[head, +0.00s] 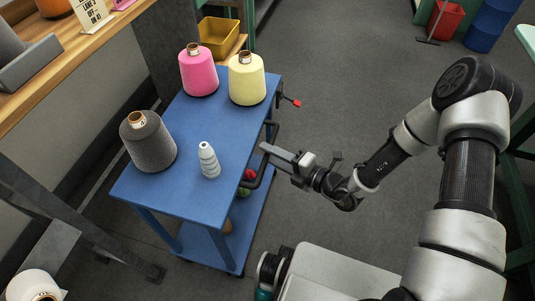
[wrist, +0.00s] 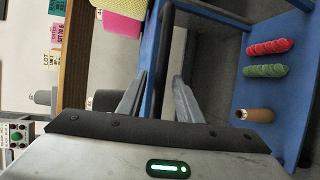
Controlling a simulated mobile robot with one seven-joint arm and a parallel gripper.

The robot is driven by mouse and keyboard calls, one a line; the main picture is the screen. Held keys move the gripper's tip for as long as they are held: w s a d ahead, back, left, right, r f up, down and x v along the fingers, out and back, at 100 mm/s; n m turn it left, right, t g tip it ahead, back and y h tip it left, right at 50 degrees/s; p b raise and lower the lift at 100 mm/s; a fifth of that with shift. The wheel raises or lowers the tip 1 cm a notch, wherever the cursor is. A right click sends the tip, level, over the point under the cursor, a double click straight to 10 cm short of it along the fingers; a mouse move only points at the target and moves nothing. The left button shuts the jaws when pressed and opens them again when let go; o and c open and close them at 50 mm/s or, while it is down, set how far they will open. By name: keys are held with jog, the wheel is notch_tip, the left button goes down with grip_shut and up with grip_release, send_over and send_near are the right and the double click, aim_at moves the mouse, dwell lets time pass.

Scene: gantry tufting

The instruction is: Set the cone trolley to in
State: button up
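The cone trolley (head: 226,134) is a blue two-deck cart beside the wooden bench in the head view. A dark handle bar (head: 262,170) runs along its right side, and it also shows in the wrist view (wrist: 163,62). My gripper (head: 268,150) is at this handle. In the wrist view my gripper (wrist: 160,82) has its fingers apart, with the bar between them and gaps showing at its sides.
A red-tipped lever (head: 290,101) sticks out from the trolley's right side. The wooden bench (head: 62,62) and a grey frame post border it at left. A yellow bin (head: 219,38) is behind. Red and green yarn skeins (wrist: 267,70) lie on the lower deck. Grey floor is open at right.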

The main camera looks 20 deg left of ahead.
jog(key=shift+w+a+f, duration=0.1)
jog(key=shift+w+a, duration=0.1)
jog(key=shift+a, duration=0.5)
grip_shut()
